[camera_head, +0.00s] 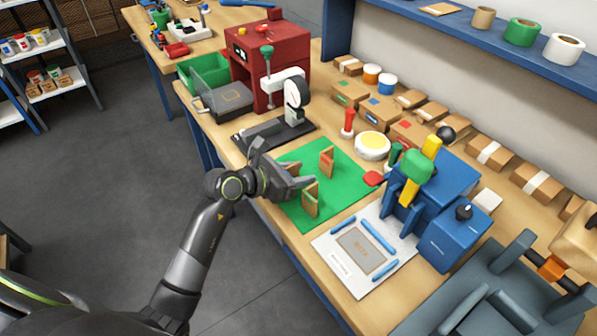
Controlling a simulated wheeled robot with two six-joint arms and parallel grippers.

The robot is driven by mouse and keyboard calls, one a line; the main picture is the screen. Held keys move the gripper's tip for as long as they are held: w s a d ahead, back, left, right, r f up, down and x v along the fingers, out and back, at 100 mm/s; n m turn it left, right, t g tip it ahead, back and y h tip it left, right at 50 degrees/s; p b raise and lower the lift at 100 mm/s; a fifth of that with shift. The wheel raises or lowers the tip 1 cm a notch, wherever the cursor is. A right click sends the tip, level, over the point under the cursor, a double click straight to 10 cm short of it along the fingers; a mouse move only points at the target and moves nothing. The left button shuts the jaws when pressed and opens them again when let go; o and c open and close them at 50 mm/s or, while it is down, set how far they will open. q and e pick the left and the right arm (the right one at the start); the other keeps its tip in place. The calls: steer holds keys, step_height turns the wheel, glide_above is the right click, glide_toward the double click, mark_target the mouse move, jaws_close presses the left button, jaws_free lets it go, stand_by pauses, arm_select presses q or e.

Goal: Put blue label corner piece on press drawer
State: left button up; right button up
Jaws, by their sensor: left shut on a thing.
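My left gripper (290,182) is low over the green mat (345,178), shut on a small tan corner piece (293,168) that the fingers partly hide. I cannot make out a blue label on it. Two other tan corner pieces stand upright on the mat: one farther back (326,161) and one just in front of the fingers (310,201). A dark grey drawer-like tray (228,98) sits in front of the red press (285,45). A white plate (335,262) with blue strips and a marked rectangle lies before a blue machine (450,185). My right gripper is not in view.
A black gauge stand (272,134) stands between the mat and the red press. A green bin (205,72) is beside the press. Several cardboard boxes (380,112) line the wall side. A blue-grey fixture (470,300) fills the near right bench.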

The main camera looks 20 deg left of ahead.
arm_select(q)
steer(key=o, duration=0.9)
steer(key=shift+f, duration=0.1)
steer(key=shift+o, duration=0.2)
